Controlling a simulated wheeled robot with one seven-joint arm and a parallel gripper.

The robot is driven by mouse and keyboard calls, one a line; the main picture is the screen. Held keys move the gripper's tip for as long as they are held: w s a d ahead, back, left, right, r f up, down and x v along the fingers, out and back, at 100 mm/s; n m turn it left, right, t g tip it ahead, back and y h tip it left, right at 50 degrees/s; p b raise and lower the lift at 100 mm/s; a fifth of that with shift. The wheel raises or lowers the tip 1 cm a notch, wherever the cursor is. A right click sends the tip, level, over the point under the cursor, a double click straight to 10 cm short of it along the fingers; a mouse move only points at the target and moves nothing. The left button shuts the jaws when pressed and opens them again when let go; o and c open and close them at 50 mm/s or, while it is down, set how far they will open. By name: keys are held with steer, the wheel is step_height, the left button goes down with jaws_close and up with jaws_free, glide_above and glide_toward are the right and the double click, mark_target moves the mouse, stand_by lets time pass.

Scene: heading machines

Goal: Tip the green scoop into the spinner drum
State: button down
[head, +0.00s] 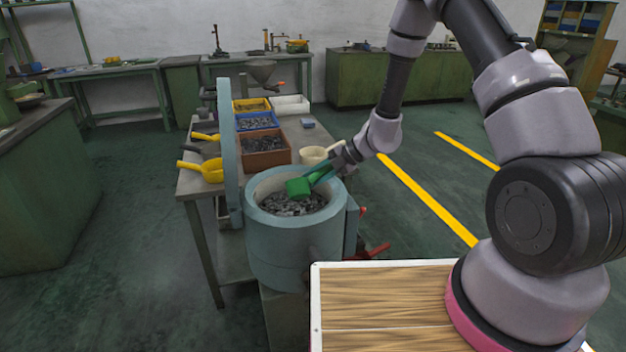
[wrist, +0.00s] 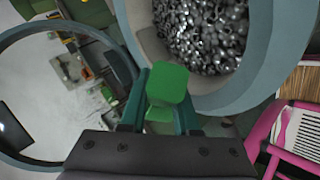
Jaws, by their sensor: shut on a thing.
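The spinner drum (head: 281,265) is a round blue-grey tub with its top open. Many small grey metal parts (head: 285,204) lie inside it, and they also fill the drum in the wrist view (wrist: 203,32). My gripper (head: 326,172) is shut on the green scoop (head: 298,188) and holds it over the drum's opening at the right rim. In the wrist view the scoop (wrist: 168,84) sits between the fingers, and the drum's rim passes behind it. I cannot tell what the scoop holds.
The drum's round lid (head: 228,155) stands upright at its left. A bench behind holds yellow scoops (head: 207,170), a brown bin (head: 264,150), a blue bin (head: 257,121) and a cream bowl (head: 315,154). A red lever (head: 372,251) sticks out at the drum's right.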

mark_target(315, 173)
steer(key=shift+s+d+r+n+t+y, duration=0.15)
steer(key=shift+n+t+y, duration=0.15)
steer(key=shift+t, duration=0.25)
steer(key=shift+s+r+n+t+y, duration=0.1)
steer(key=shift+n+t+y, duration=0.1)
steer(key=shift+n+t, duration=0.3)
steer(key=shift+s+n+t+y, duration=0.15)
steer(key=shift+n+t+y, duration=0.4)
steer(key=shift+t, duration=0.3)
steer(key=shift+s+r+n+t+y, duration=0.15)
steer(key=shift+r+n+t+y, duration=0.5)
steer(key=shift+r+n+t, duration=0.6)
steer(key=shift+r+g, duration=0.2)
steer(key=shift+g, duration=0.05)
